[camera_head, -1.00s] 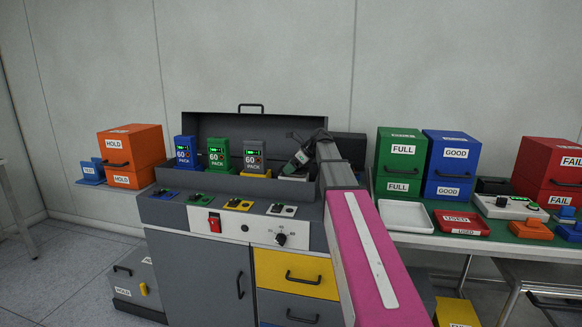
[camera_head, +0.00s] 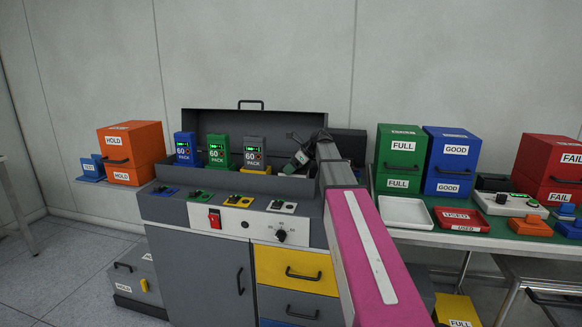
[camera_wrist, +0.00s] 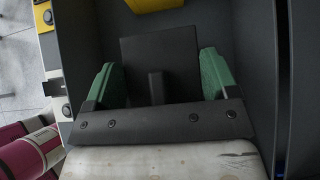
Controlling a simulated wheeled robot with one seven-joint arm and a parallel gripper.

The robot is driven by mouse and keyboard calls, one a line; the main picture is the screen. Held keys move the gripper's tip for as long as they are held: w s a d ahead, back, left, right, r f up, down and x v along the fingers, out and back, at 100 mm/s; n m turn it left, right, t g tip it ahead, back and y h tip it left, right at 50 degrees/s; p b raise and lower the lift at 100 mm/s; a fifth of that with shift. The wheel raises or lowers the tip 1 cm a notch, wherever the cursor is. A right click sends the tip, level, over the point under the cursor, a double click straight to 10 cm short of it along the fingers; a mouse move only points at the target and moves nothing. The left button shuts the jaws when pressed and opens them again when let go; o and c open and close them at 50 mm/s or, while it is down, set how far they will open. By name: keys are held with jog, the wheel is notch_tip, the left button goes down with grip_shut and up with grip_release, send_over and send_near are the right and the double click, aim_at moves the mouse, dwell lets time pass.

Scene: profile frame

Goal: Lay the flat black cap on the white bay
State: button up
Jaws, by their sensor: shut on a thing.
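My gripper (camera_head: 300,158) hangs over the right end of the grey trough in the head view, above the white bay (camera_head: 292,176), which is largely hidden behind the trough's front wall. In the wrist view, the green fingers of my gripper (camera_wrist: 158,75) stand on either side of the flat black cap (camera_wrist: 160,52), a dark square plate with a small upright post, and are shut on it. The cap is hard to make out in the head view. Whether it touches the bay cannot be told.
Blue (camera_head: 185,149), green (camera_head: 218,151) and grey (camera_head: 254,154) packs stand in the trough to the left. The yellow bay (camera_wrist: 155,4) shows at the top of the wrist view. The trough's dark walls are close around my gripper. A white tray (camera_head: 404,212) lies on the right table.

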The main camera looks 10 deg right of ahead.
jog(key=o, duration=0.8)
jog(key=v, duration=1)
jog(key=shift+d+r, duration=0.25)
jog(key=shift+r, duration=0.05)
jog(key=shift+s, duration=0.2)
